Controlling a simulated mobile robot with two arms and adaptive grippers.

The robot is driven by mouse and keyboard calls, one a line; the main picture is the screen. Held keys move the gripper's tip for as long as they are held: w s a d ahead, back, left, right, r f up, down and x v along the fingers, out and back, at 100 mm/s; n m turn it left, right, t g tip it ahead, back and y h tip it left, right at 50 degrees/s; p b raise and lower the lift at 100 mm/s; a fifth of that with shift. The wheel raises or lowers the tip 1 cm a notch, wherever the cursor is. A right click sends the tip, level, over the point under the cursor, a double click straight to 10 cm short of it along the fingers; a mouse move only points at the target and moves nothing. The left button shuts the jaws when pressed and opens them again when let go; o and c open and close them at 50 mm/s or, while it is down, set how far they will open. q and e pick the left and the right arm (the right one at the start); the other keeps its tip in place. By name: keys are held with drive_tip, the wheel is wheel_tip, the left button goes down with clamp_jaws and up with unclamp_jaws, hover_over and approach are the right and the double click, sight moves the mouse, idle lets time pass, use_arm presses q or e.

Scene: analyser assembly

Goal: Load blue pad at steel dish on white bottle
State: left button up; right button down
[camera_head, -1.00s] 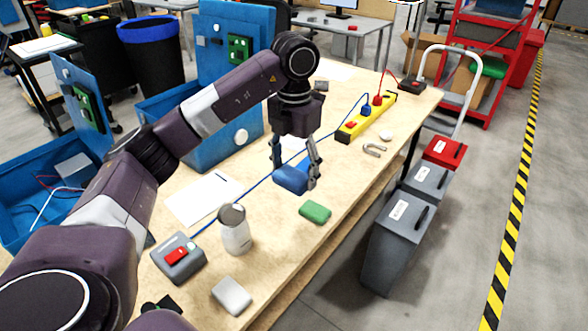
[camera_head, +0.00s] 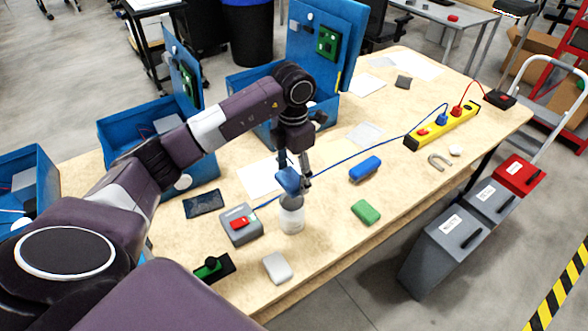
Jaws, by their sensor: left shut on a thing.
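My left gripper (camera_head: 297,181) is shut on a blue pad (camera_head: 287,180) and holds it tilted over the top of the white bottle (camera_head: 292,217). The bottle stands upright on the wooden table. A second blue pad (camera_head: 365,168) lies on the table to the right of the bottle. My right gripper is not in view.
A green pad (camera_head: 366,212) and a white block (camera_head: 277,268) lie near the table's front edge. A grey box with a red switch (camera_head: 240,224) stands close left of the bottle. A blue cable crosses behind to a yellow power strip (camera_head: 441,128).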

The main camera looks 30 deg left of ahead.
sight(294, 186)
use_arm(q)
drive_tip(key=shift+f+b, duration=0.45)
drive_tip(key=shift+f, duration=0.5)
wheel_tip(294, 186, down, 3)
drive_tip(key=shift+r+b, duration=0.2)
drive_tip(key=shift+b, duration=0.65)
drive_tip(key=shift+f+b, duration=0.3)
drive_tip(key=shift+f, duration=0.2)
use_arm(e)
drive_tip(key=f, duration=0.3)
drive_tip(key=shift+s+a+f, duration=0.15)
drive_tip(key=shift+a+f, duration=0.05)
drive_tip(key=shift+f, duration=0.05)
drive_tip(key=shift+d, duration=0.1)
use_arm(q)
drive_tip(key=shift+f+b, duration=0.35)
drive_tip(key=shift+f, duration=0.15)
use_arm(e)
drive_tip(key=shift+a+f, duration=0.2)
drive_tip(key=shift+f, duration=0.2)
use_arm(q)
drive_tip(key=shift+f+b, duration=0.35)
drive_tip(key=shift+f, duration=0.1)
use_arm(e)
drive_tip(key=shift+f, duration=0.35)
use_arm(q)
drive_tip(key=shift+s+f, duration=0.1)
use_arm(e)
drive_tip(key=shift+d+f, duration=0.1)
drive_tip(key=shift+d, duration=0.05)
